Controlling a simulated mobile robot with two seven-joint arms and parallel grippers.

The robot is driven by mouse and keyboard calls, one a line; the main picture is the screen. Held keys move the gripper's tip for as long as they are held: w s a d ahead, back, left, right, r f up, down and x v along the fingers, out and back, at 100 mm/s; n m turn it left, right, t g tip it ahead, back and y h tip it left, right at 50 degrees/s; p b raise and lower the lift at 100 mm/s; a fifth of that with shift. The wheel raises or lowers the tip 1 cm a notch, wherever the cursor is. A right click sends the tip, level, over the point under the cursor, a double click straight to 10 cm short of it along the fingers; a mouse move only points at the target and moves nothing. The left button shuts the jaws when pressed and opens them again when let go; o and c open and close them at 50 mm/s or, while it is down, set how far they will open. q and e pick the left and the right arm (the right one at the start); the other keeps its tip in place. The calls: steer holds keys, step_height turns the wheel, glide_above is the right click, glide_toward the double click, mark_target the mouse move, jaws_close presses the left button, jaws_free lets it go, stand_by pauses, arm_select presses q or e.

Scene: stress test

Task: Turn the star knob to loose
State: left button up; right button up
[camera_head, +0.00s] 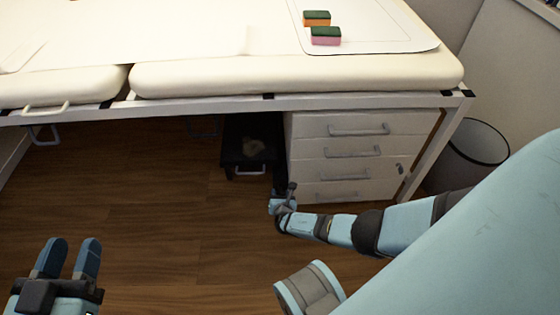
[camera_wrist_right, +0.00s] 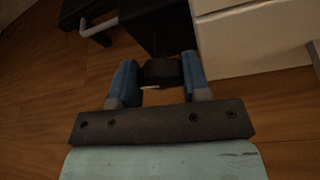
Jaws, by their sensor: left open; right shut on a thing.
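My right gripper (camera_head: 280,203) is low in front of the drawer unit under the bed, beside the black step stool. In the right wrist view, my right gripper (camera_wrist_right: 160,66) is shut on a small dark thing (camera_wrist_right: 160,73), held between its blue fingers. It appears to be the star knob, though its star shape and turn position cannot be made out. In the head view the knob is too small and covered to tell apart. My left gripper (camera_head: 73,246) is open and empty at the lower left, far from the knob.
The white drawer unit (camera_head: 310,150) stands just beyond the right gripper. The black stool (camera_head: 232,137) is left of it, under the padded bed (camera_head: 300,75). Two sponges, orange (camera_head: 316,20) and pink (camera_head: 326,41), lie on top. A bin (camera_head: 477,150) stands right. The left floor is clear.

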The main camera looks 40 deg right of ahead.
steer(key=shift+a+n, duration=0.1)
steer(key=shift+n, duration=0.3)
steer(key=shift+n+g+h, duration=0.3)
steer(key=shift+g+h, duration=0.1)
steer(key=shift+s, duration=0.1)
steer(key=shift+f, duration=0.1)
steer(key=o, duration=0.9)
